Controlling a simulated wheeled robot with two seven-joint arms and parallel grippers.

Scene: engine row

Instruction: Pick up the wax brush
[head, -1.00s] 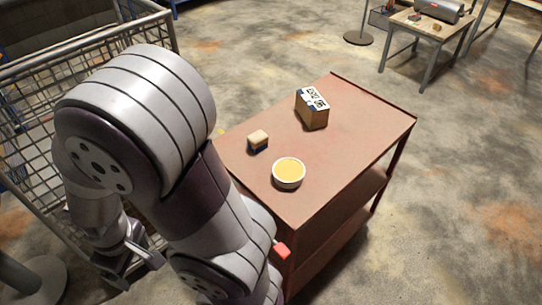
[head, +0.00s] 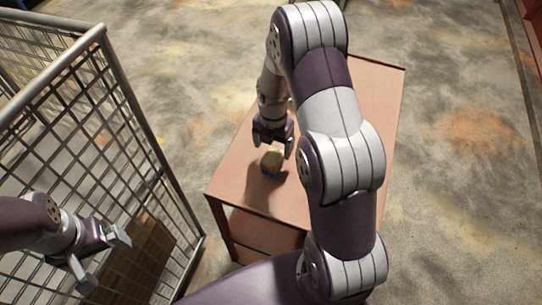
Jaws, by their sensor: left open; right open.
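The wax brush (head: 271,161) is a small block, beige on top with blue at its lower edge. It stands on the red-brown cart top (head: 232,181), near the cart's left edge. My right gripper (head: 273,146) is open, pointing down over the far side of the brush. The head view does not show clearly whether its fingers touch the brush. My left gripper (head: 103,261) is open and empty at the lower left, in front of the wire cage.
A wire mesh cage (head: 128,92) stands left of the cart. My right arm covers much of the cart top, hiding the bowl and cardboard box seen there earlier. Bare concrete floor (head: 450,190) lies to the right.

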